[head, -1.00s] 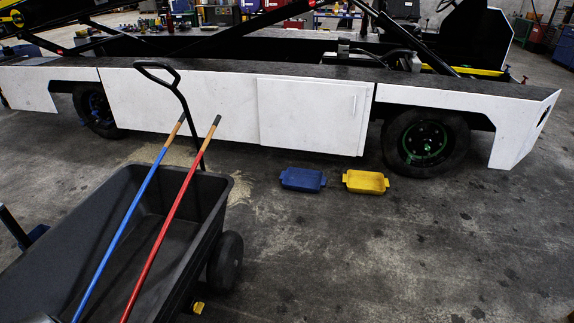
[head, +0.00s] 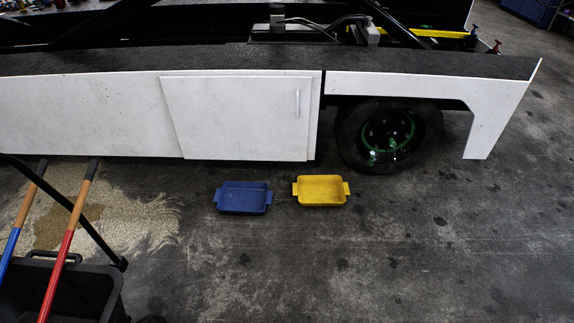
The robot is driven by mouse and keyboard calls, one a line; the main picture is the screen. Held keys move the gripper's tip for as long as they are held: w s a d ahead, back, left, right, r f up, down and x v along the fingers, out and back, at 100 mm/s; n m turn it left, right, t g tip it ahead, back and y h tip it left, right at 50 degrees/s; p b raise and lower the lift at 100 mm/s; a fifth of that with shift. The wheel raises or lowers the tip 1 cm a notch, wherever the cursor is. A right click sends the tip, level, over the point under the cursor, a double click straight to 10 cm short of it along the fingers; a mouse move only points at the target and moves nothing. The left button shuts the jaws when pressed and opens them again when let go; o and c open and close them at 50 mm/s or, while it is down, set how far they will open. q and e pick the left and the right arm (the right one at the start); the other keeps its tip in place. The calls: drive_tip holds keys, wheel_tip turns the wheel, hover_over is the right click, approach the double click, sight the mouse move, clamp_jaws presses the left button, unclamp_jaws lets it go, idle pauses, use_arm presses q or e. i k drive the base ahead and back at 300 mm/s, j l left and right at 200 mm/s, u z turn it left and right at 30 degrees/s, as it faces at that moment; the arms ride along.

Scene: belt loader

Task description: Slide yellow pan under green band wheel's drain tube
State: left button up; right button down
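The yellow pan (head: 321,190) lies on the floor in front of the belt loader, a little left of the wheel with the green band (head: 388,137). It is a shallow rectangular tray with a handle tab at each end, and it looks empty. The green band wheel sits in an arch of the white side panel; its tyre is dark. I cannot make out a drain tube clearly. Neither of my grippers is in view.
A blue pan (head: 243,198) lies just left of the yellow one. A dark cart (head: 62,285) with blue-handled and red-handled tools stands at the lower left. Spilled granules (head: 125,218) cover the floor near it. The floor on the right is clear.

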sight(322, 191)
drive_tip(key=i+u, duration=0.25)
drive_tip(key=i, duration=0.3)
drive_tip(key=i+u, duration=0.25)
drive_tip(key=i, duration=0.3)
drive_tip(key=i+l+u, duration=0.25)
drive_tip(key=i, duration=0.35)
drive_tip(key=i+l+u, duration=0.25)
drive_tip(key=i, duration=0.25)
drive_tip(key=i+j+z, duration=0.2)
drive_tip(key=i, duration=0.25)
drive_tip(key=i+j+z, duration=0.25)
drive_tip(key=i, duration=0.2)
